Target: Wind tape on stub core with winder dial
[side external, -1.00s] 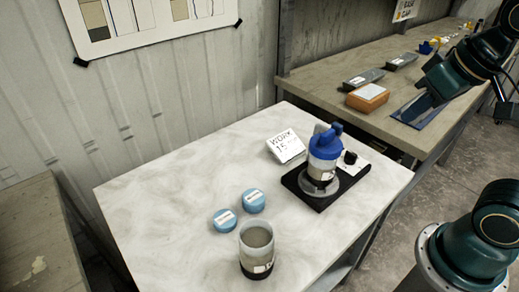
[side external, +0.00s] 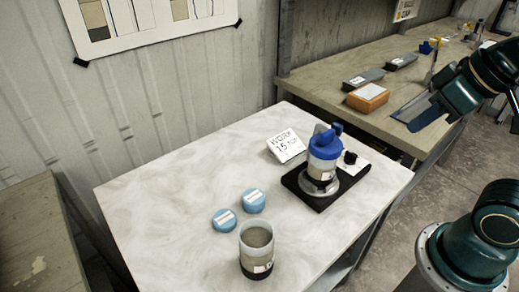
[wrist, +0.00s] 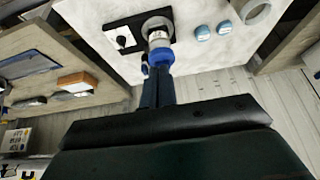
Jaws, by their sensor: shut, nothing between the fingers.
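A stub core (side external: 321,172) stands upright on the winder's round plate, a clear cylinder with a pale label low on its side. A bright blue cap-like part (side external: 326,146) sits over its top. The winder (side external: 310,192) has a black base with a white panel carrying a black dial knob (side external: 349,157). In the wrist view, the dial (wrist: 122,41) shows beside the core (wrist: 158,34). My gripper (wrist: 158,79) is shut and empty; its fingers overlap the blue part in that view, but the side external view shows my arm's end well apart, over the far bench.
An open clear liner (side external: 257,252) with a dark foot stands at the table's front. Two blue caps (side external: 238,209) lie behind it. A white work card (side external: 286,145) leans near the winder. The far bench holds an orange box (side external: 368,97) and grey blocks. The table's left side is clear.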

